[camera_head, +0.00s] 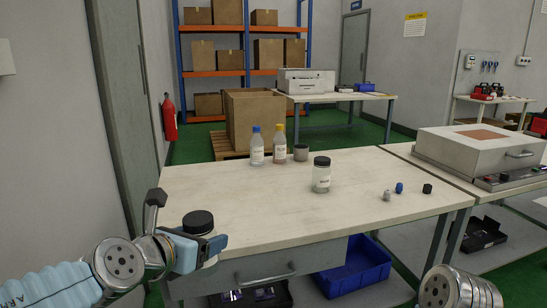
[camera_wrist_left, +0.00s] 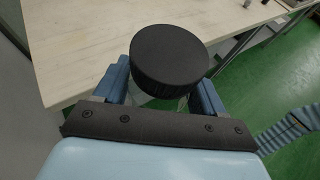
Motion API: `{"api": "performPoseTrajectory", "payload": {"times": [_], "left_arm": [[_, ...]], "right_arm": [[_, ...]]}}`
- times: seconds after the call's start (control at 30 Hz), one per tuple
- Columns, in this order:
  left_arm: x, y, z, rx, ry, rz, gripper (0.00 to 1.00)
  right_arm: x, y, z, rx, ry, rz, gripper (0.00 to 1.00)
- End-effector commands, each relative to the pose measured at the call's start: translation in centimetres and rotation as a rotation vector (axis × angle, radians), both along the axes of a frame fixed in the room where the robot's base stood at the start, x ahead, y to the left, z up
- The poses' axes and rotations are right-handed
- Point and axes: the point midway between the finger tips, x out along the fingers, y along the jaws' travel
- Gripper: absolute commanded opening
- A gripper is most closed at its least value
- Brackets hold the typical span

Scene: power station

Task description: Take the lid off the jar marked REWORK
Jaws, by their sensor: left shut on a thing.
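My left gripper (camera_head: 206,244) is at the front left edge of the table. It is shut on a jar with a round black lid (camera_head: 198,221); the lid is on. In the left wrist view the black lid (camera_wrist_left: 168,56) sits above the two blue fingers, with a little clear glass (camera_wrist_left: 165,103) below it. The held jar's label is not visible. A second clear jar (camera_head: 321,178) with a black lid stands upright on the table; its label is too small to read. My right gripper is out of view.
The pale table (camera_head: 262,205) has bottles with blue (camera_head: 257,150) and yellow (camera_head: 279,150) caps and a grey cup (camera_head: 301,152) at the back. Several small parts (camera_head: 399,188) lie at the right. The table's middle is clear. A blue bin (camera_head: 350,272) is below.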

Motion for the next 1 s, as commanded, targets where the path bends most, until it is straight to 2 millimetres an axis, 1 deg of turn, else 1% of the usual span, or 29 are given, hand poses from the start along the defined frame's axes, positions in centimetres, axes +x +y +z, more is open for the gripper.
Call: {"api": "performPoseTrajectory", "payload": {"times": [0.03, 0.27, 0.5, 0.7, 0.83, 0.9, 1.0], "left_arm": [[0.2, 0.4, -1.4, 0.002, 0.006, 0.035, 0.15], [1.1, 2.0, -7.7, -0.001, 0.009, 0.214, 0.15], [2.2, 3.9, -15.3, 0.001, 0.015, 0.429, 0.15], [3.0, 5.4, -20.3, 0.002, 0.012, 0.583, 0.15], [3.5, 6.3, -23.0, 0.003, 0.008, 0.668, 0.15], [3.5, 6.2, -22.5, 0.005, -0.004, 0.664, 0.15], [3.5, 6.2, -22.5, 0.006, -0.004, 0.663, 0.15]], "right_arm": [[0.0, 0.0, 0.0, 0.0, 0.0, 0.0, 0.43], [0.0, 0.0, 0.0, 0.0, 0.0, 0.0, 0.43], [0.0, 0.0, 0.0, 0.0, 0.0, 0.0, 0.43], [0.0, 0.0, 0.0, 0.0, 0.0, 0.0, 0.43], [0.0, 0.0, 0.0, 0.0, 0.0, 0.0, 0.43], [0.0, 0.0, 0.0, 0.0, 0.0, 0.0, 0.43], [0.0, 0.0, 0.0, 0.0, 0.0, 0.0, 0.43]]}}
